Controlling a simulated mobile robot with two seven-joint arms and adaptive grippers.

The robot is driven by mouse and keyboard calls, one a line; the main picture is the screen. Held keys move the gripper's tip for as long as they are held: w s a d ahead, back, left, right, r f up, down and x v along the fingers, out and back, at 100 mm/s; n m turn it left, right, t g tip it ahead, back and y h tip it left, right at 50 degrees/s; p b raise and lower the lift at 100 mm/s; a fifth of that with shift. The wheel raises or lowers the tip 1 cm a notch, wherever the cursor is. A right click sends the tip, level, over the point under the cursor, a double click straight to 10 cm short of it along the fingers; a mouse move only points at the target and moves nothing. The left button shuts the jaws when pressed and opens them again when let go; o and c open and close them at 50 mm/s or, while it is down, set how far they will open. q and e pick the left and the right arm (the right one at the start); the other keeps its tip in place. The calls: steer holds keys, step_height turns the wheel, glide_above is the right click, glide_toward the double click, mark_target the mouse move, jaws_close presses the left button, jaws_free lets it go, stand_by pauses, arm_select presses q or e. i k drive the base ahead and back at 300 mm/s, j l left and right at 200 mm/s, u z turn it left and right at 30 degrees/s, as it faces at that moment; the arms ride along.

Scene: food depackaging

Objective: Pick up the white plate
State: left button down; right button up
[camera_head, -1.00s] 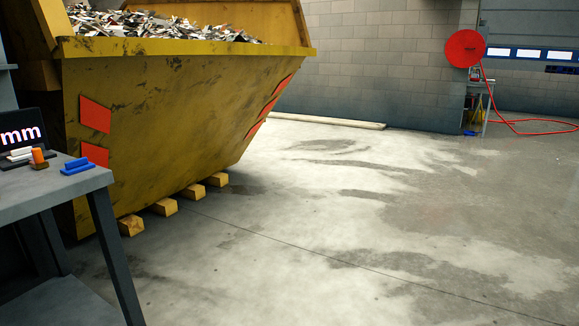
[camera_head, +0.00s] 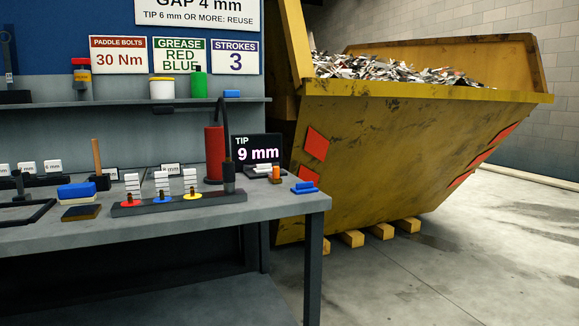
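Neither of my grippers is in view. I cannot tell which thing is the white plate. Small white pieces lie in front of the black "TIP 9 mm" display (camera_head: 258,149), beside a small orange piece (camera_head: 276,174). White stacked pieces (camera_head: 190,181) stand over red, blue and yellow discs on a dark rail (camera_head: 222,198). Small white labelled pieces (camera_head: 53,166) stand at the bench's left; one reads "6 mm". All are on the grey workbench (camera_head: 260,222).
A blue block (camera_head: 76,190), a red cylinder (camera_head: 214,154) and a wooden-handled tool (camera_head: 97,157) are on the bench. A shelf (camera_head: 120,104) holds containers above it. A yellow skip (camera_head: 375,150) full of scrap stands right. Open floor (camera_head: 480,270) lies front right.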

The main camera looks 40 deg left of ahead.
mark_target(262, 168)
steer(key=u, duration=1.3)
